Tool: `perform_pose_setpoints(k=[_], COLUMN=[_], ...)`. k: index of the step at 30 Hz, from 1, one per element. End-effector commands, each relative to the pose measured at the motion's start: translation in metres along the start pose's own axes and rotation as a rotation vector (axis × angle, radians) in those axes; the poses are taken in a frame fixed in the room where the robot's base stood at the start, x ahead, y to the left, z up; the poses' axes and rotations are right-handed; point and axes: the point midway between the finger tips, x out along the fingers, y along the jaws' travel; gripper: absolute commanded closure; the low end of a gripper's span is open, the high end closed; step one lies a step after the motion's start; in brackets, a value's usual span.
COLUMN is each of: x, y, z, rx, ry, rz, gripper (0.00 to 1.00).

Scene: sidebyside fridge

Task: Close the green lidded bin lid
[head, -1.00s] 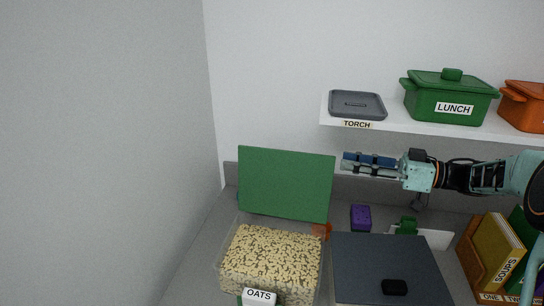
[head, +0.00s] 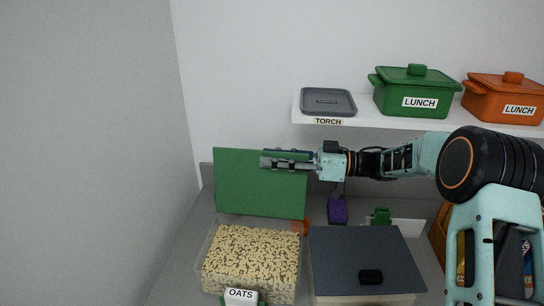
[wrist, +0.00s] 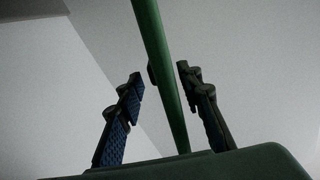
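The green lid (head: 245,190) stands open and upright at the back of a clear bin of oats (head: 250,260) with an OATS label on its front. My gripper (head: 266,159) reaches in from the right and overlaps the upper right part of the lid in the head view. In the wrist view, my gripper (wrist: 160,75) has its two fingers spread apart. The lid (wrist: 165,70) shows edge-on there as a thin green band running between the fingers. A small gap shows on the left finger's side; I cannot tell whether the right finger touches it.
A dark-topped box (head: 365,250) with a black knob stands right of the bin. A purple item (head: 338,210) and an orange item (head: 300,227) lie behind. A white shelf (head: 380,118) above holds a grey tray (head: 327,101) and green (head: 412,95) and orange (head: 505,100) LUNCH pots.

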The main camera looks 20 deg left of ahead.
Motion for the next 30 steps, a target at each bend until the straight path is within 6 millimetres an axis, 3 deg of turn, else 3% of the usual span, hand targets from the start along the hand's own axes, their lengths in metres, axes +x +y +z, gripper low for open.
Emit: perform_pose_setpoints(k=[9,19,30], x=[0.0033,0.0029,0.0035], y=[0.0,0.0001,0.0002], z=[0.0003,0.0002,0.0001], rx=[0.0,0.0,-0.005], ry=[0.0,0.0,-0.001], rz=[0.0,0.0,0.001], gripper=[0.67,1.0,1.0])
